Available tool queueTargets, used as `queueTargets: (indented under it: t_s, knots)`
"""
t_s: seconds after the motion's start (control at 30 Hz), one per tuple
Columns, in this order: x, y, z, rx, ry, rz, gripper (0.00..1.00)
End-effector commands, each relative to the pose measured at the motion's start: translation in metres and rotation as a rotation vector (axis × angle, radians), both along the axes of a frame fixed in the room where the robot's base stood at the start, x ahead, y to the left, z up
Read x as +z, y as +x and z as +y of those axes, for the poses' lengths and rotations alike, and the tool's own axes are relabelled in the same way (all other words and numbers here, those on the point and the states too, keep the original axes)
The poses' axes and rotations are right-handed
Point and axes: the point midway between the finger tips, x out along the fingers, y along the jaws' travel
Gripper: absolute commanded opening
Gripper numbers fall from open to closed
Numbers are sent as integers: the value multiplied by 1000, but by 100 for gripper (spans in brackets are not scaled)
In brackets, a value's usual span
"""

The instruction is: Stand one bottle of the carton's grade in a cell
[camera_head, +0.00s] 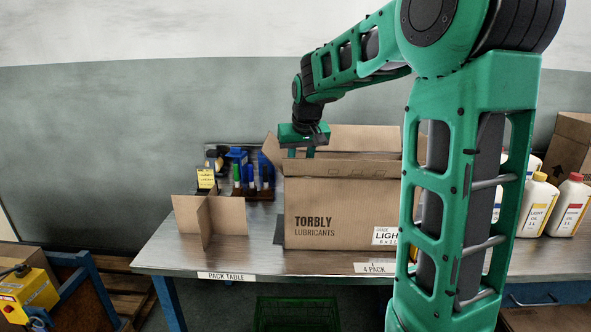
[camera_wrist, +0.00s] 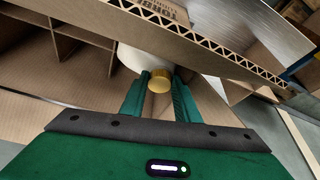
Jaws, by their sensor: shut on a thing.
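The carton (camera_head: 340,215) stands open on the pack table, printed TORBLY LUBRICANTS. Its grade label (camera_head: 386,236) reads LIGHT and is partly hidden by my arm. My gripper (camera_head: 302,153) points down over the carton's left part. In the wrist view my gripper (camera_wrist: 159,88) is shut on a white bottle (camera_wrist: 131,58) with a yellow cap (camera_wrist: 159,81). The bottle's lower part and label are hidden. Cardboard dividers (camera_wrist: 68,45) form cells beside it, and the corrugated carton edge (camera_wrist: 210,45) runs close by. I cannot tell whether the bottle touches the cell floor.
A loose cardboard divider (camera_head: 208,218) stands left of the carton. Behind it is a rack of coloured items (camera_head: 252,176). Raised carton flaps (camera_head: 365,138) surround the opening.

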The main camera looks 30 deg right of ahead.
Motion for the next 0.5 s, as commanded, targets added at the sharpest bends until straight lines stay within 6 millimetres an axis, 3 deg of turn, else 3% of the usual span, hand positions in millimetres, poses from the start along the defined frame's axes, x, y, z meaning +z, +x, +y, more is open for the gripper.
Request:
queueTargets:
  t_s: [0.4, 0.43, 0.5]
  knots:
    - [-8, 0, 0, 0, -1, -3, 0]
    - [-8, 1, 0, 0, -1, -3, 31]
    - [-8, 1, 0, 0, -1, -3, 48]
